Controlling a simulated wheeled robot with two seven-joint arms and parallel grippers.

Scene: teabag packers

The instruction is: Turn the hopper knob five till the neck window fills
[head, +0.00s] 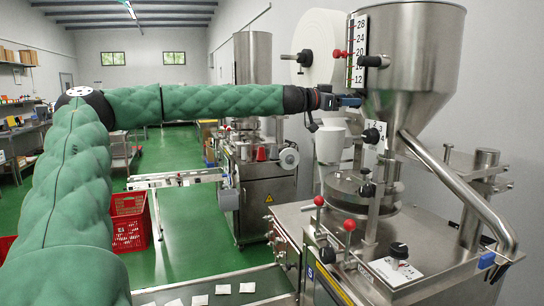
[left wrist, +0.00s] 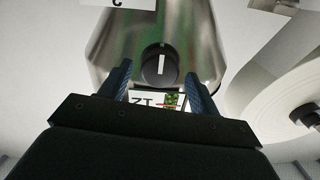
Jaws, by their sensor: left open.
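The steel hopper (head: 425,50) stands at the upper right of the head view. A white numbered scale (head: 356,50) with a green and red strip is at its left side, with a black knob (head: 375,61) beside it. Another black knob (head: 372,135) sits lower, by a small numbered plate. My left gripper (head: 350,101) is near the scale's lower end. In the left wrist view its fingers are open, with a black knob (left wrist: 158,66) bearing a white line showing between and beyond them. I cannot tell whether they touch it. No neck window shows clearly.
A slanted steel tube (head: 465,195) runs down right of the hopper. Red-balled levers (head: 349,225) stand on the machine's front. A black dial knob (head: 399,250) sits on the deck. A white paper roll (head: 320,45) is behind my gripper. A red crate (head: 130,222) stands on the floor.

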